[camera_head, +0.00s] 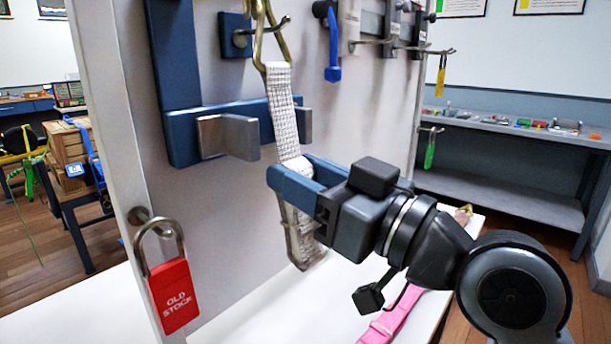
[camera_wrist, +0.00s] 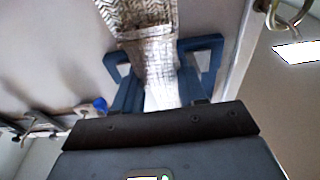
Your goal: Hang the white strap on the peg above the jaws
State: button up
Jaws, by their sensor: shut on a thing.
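The strap also runs between my fingers in the wrist view (camera_wrist: 156,60). The peg (camera_head: 268,27) juts from a small blue plate above the jaws. The loop overlaps the peg in the head view; I cannot tell whether it is around it. The jaws (camera_head: 229,137) are grey metal on a blue bracket, partly behind the strap.
A red padlock tag (camera_head: 174,296) hangs at the panel's left edge. A blue hanging item (camera_head: 333,50) and other pegs are to the right. A pink strap (camera_head: 398,318) lies on the white surface below. A grey shelf (camera_head: 510,150) stands behind at right.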

dwell(0.3)
jog(key=o, duration=1.3)
jog(key=shift+c, duration=0.2)
jog(key=s+d+f+m+t+h+p, duration=0.1)
jog(key=s+d+f+m+t+h, duration=0.1)
jog(key=s+d+f+m+h, duration=0.55)
jog(key=s+d+f+m+t+h+p, duration=0.1)
jog(key=s+d+f+m+t+h, duration=0.3)
jog(key=s+d+f, duration=0.7)
jog(key=s+d+f+g+h+p, duration=0.1)
jog(key=s+d+h, duration=0.1)
jog(key=s, duration=0.7)
jog(key=s+d+f+n+g+h+p, duration=0.1)
jog(key=s+d+f+g+h, duration=0.1)
jog(key=s, duration=0.8)
jog(key=shift+d+f+p, duration=0.2)
jog(key=shift+d+p, duration=0.1)
jog(key=shift+d, duration=0.1)
jog(key=shift+s, duration=0.1)
